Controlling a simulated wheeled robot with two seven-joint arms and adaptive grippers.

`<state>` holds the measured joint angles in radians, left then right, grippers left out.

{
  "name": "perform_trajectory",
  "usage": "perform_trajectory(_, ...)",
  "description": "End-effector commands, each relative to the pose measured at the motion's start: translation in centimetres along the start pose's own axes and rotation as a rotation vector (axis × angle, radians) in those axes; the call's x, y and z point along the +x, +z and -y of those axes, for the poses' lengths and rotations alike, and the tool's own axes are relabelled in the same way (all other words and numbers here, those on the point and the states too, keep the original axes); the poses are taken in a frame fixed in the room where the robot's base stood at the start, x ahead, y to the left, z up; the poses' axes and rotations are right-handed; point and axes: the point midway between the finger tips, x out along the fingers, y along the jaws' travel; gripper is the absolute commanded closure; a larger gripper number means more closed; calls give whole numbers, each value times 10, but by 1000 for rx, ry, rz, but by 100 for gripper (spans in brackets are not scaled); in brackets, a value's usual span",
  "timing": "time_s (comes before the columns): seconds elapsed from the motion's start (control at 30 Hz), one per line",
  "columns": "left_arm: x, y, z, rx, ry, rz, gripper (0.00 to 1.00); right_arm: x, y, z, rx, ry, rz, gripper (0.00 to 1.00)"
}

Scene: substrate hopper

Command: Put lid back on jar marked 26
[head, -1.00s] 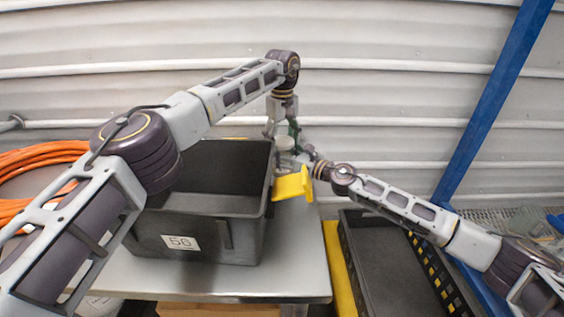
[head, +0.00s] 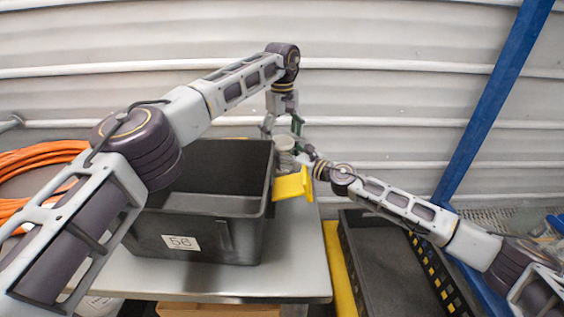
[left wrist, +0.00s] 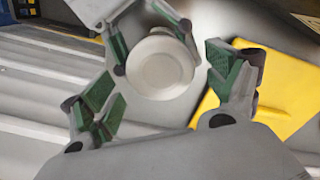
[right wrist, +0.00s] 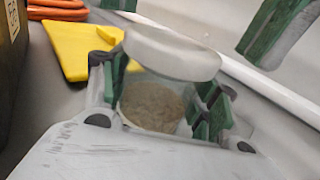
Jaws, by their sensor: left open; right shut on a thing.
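The jar (right wrist: 152,104) is clear glass with brown grainy contents. It stands between the fingers of my right gripper (right wrist: 165,110), which is shut on it. The round white lid (right wrist: 172,52) is on top of the jar's mouth; I cannot tell whether it is fully seated. The left wrist view shows the lid (left wrist: 160,64) from above. My left gripper (left wrist: 165,95) is open above it, fingers apart and clear of the lid. In the head view the jar (head: 284,145) is small and partly hidden by my grippers. No 26 marking is readable.
A black crate (head: 395,270) is lower right. Orange hose (head: 40,160) is at left.

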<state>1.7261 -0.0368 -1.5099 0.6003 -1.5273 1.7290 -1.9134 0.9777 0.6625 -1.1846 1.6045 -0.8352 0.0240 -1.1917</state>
Motion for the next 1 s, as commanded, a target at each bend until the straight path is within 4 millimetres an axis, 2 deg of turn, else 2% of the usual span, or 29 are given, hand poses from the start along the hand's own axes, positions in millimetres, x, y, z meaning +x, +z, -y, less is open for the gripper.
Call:
perform_trajectory(0.3, -27, 0, 0, 0, 0, -1, 12, 0, 0, 1, 0, -2, 0, 100)
perform_trajectory(0.77, -31, 0, 0, 1, 1, -3, 14, 0, 0, 1, 0, -2, 0, 100)
perform_trajectory(1.0, -49, 13, -13, 18, 17, -24, 14, 0, 0, 1, 0, -1, 0, 100)
